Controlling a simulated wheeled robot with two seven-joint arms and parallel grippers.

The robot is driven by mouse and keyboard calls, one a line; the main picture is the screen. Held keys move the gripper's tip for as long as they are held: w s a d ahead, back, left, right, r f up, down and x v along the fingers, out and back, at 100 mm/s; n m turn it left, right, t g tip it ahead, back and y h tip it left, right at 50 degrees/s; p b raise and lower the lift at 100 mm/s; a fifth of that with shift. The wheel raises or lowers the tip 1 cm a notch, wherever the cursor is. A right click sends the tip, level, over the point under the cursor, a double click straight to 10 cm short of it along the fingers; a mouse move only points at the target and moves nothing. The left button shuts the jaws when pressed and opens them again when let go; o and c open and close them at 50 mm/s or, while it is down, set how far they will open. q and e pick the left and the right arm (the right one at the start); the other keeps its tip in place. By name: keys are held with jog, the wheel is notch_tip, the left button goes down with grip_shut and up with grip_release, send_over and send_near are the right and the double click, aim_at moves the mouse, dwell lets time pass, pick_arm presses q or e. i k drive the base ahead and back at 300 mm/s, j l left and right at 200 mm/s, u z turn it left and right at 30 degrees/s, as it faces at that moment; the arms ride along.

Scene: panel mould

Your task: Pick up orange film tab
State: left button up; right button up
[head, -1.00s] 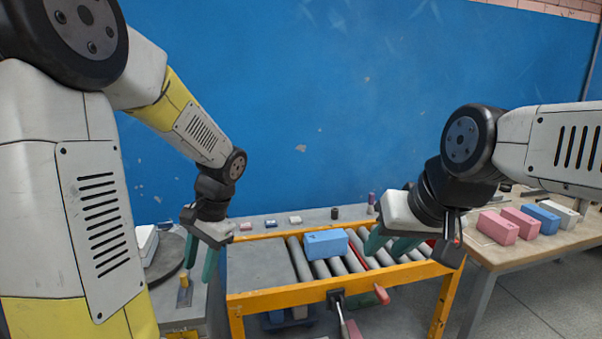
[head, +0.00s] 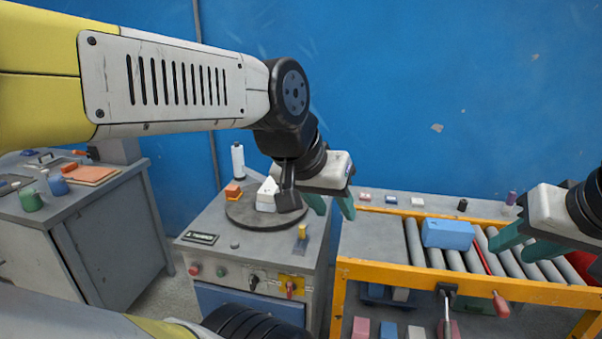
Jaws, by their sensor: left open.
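I cannot tell for certain which piece is the orange film tab. A small orange piece (head: 233,190) sits on the round dark turntable (head: 250,219), left of a white wedge-shaped piece (head: 267,196). Flat orange sheets (head: 90,174) lie on the grey cabinet at the far left. My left gripper (head: 333,210) is open and empty, in the air right of the turntable, apart from both orange things. My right gripper (head: 524,246) looks open, its teal fingers apart, beside the blue block on the rollers.
A blue block (head: 447,234) lies on the yellow-framed roller conveyor (head: 360,268). A white bottle (head: 238,161) stands behind the turntable. Green and blue jars (head: 58,183) stand on the left cabinet. A floor gap separates that cabinet from the turntable's control cabinet (head: 205,248).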

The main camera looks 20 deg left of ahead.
aim_at(232, 191)
jog(key=k+j+u, duration=0.1)
jog(key=u, duration=1.25)
jog(key=i+j+z, duration=0.25)
jog(key=i+j, duration=1.05)
